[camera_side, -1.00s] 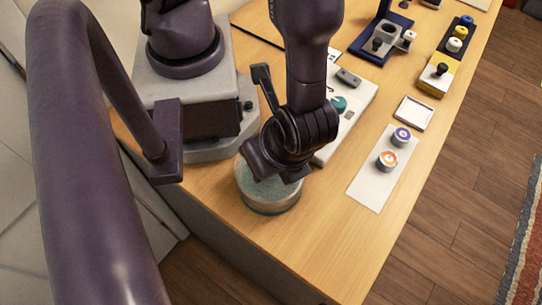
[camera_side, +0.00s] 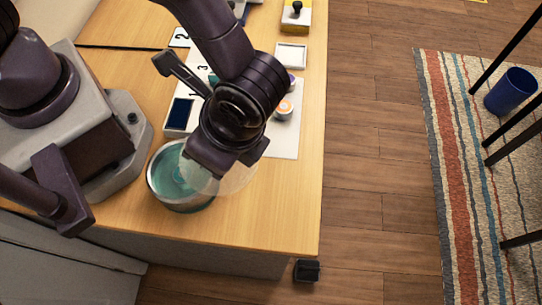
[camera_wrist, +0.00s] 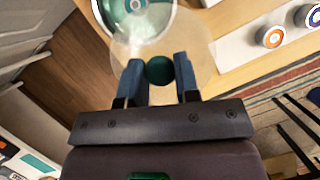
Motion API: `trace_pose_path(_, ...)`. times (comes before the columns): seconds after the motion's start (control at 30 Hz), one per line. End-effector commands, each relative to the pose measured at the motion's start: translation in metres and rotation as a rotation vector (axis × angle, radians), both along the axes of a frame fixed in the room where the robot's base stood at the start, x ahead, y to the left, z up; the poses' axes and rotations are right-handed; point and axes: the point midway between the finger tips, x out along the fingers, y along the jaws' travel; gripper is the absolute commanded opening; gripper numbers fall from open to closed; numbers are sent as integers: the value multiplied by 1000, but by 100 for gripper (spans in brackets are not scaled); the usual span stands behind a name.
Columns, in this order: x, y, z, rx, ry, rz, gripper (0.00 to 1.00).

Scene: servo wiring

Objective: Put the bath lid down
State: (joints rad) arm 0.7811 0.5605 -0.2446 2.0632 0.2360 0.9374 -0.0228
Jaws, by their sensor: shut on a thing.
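The bath (camera_side: 168,199) is a round metal pot with teal liquid, standing on the table near its front edge. The bath lid (camera_side: 238,181) is a clear, see-through disc with a dark green knob (camera_wrist: 159,70). My gripper (camera_side: 222,168) is shut on this knob, and its two blue fingers (camera_wrist: 159,76) show on either side of it in the wrist view. The lid hangs to the right of the bath, partly overlapping its rim in the side view. The bath's open top also shows in the wrist view (camera_wrist: 165,30). The exact height of the lid is hard to tell.
A white mat (camera_side: 287,143) with small orange and purple ringed pots lies right of my gripper. A white numbered board (camera_side: 178,130) with a dark panel is behind. Bare wooden table (camera_side: 262,222) lies right of the bath, ending at the table edge.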

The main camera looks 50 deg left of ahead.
Motion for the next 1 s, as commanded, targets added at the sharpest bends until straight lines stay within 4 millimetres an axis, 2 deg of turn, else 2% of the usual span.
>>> trace_pose_path(0.13, 21, -31, -19, 1, 1, 0, 6)
trace_pose_path(0.23, 29, -42, -40, 4, 3, -1, 6)
trace_pose_path(0.4, 41, -58, -62, 2, 1, 0, 6)
trace_pose_path(0.57, 46, -64, -70, 1, 0, 0, 6)
trace_pose_path(0.8, 47, -67, -101, 2, 1, -1, 6)
trace_pose_path(1.0, 48, -67, -105, 0, 0, 0, 6)
